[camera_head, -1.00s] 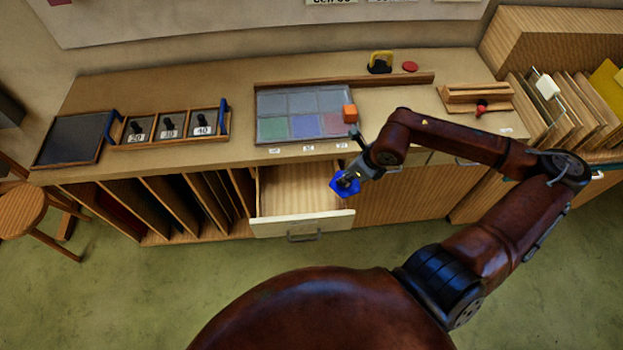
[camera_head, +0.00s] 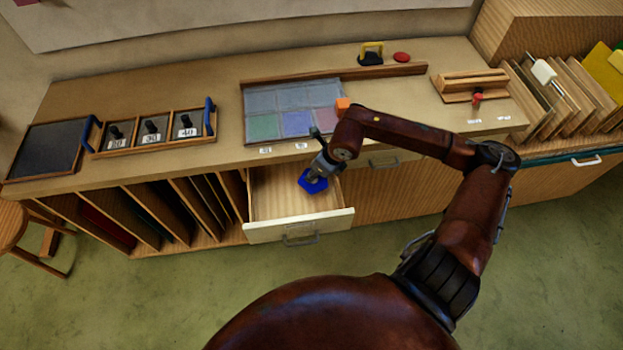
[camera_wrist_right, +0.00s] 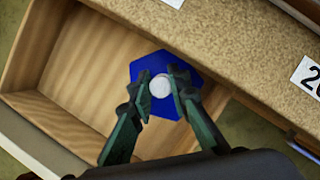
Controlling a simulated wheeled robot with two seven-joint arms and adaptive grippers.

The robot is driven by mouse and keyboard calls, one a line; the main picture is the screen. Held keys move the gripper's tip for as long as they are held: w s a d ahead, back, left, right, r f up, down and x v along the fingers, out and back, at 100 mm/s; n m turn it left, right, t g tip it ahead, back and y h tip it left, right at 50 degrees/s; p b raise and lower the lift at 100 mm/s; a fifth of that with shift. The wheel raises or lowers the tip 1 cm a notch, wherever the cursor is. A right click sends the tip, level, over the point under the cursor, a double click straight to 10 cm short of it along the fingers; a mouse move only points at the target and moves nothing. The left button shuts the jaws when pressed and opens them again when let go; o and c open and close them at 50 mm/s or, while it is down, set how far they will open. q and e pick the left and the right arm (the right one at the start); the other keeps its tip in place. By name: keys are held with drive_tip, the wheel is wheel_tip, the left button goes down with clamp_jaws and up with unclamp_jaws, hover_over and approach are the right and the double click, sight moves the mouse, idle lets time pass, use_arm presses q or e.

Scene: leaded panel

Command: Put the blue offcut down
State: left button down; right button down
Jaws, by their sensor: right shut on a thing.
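The blue offcut (camera_head: 311,184) is a small, flat, many-sided blue piece. My right gripper (camera_head: 317,173) is shut on it, over the right part of the open drawer (camera_head: 265,205). In the right wrist view the blue offcut (camera_wrist_right: 150,64) lies below the fingertips of the right gripper (camera_wrist_right: 160,83), with a pale round thing between them. The bare wooden inside of the drawer (camera_wrist_right: 75,65) shows to the left, and the counter edge is close on the right. I cannot tell whether the offcut touches the drawer floor. My left gripper is not in view.
The leaded panel (camera_head: 295,97) lies on the counter above the drawer, with an orange block (camera_head: 342,106) at its right. A tray with several black-knobbed weights (camera_head: 150,137) stands left. The drawer's left part is clear.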

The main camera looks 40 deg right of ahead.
drive_tip(key=f, duration=0.3)
drive_tip(key=shift+w+f+b, duration=0.2)
drive_tip(key=shift+f+b, duration=0.1)
drive_tip(key=shift+b, duration=0.1)
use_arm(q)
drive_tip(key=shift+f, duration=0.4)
use_arm(e)
drive_tip(key=shift+r, duration=0.1)
drive_tip(key=c, duration=1.8)
unclamp_jaws()
